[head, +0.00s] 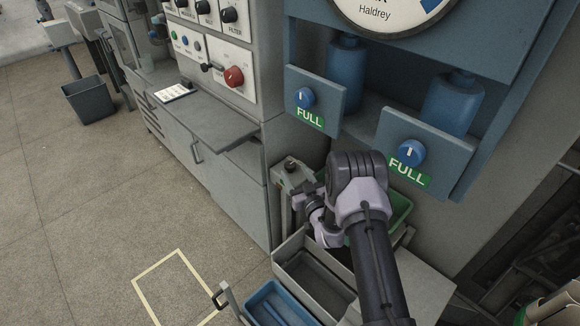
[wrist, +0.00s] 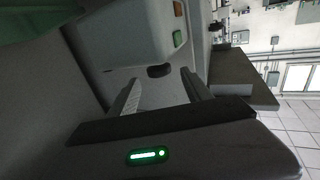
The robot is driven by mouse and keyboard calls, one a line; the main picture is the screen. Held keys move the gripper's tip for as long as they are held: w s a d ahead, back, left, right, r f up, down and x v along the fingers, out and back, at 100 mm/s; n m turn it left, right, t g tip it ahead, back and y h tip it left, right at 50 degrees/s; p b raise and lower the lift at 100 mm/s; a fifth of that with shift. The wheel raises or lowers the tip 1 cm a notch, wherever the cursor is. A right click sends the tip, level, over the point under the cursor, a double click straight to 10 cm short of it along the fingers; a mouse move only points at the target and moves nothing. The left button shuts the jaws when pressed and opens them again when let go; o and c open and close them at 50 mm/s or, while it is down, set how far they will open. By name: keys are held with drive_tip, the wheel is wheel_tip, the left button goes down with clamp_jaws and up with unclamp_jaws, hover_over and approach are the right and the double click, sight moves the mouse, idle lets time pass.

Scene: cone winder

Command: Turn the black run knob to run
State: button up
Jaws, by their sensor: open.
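A black knob (wrist: 159,71) sits on the face of a grey box (wrist: 125,32) in the wrist view, with a green light and an orange light on the same box. My gripper (wrist: 160,82) is open; its two fingers stand either side of the knob in the picture, and I see no contact. How much depth separates them I cannot tell. In the head view my gripper (head: 308,194) is beside a small grey box on a post (head: 292,174), just to its right. The knob's marking is not readable.
A blue cabinet with two FULL dials (head: 305,97) hangs above right of my arm. Below stand a grey bin (head: 312,262) and a blue bin (head: 275,303). A machine panel with a red knob (head: 233,76) is at upper left.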

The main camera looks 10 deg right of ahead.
sight(292, 169)
drive_tip(key=w, duration=0.2)
drive_tip(key=w+a+b, duration=0.1)
drive_tip(key=w, duration=0.2)
drive_tip(key=shift+w, duration=0.1)
clamp_jaws()
